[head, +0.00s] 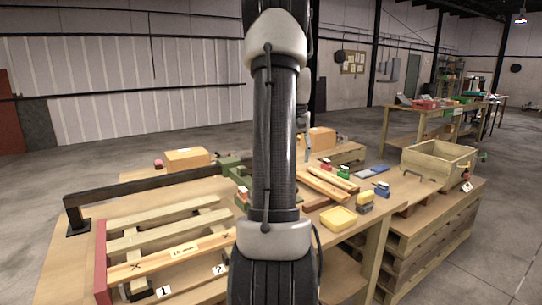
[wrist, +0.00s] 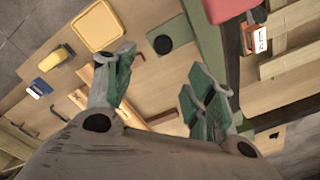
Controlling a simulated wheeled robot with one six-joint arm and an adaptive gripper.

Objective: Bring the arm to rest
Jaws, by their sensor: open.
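My arm (head: 275,140) stands up in front of the head camera and hides the middle of the bench. My gripper (wrist: 160,85) shows in the wrist view with its two green-tipped fingers wide apart and nothing between them. It hangs above the wooden bench, whose bare top also shows in the head view (head: 345,255). In the head view the gripper itself is mostly hidden behind the arm.
A yellow tray (head: 338,218), a yellow-and-grey block (head: 365,201) and a blue block (head: 381,189) lie right of my arm. An open wooden crate (head: 437,161) stands farther right.

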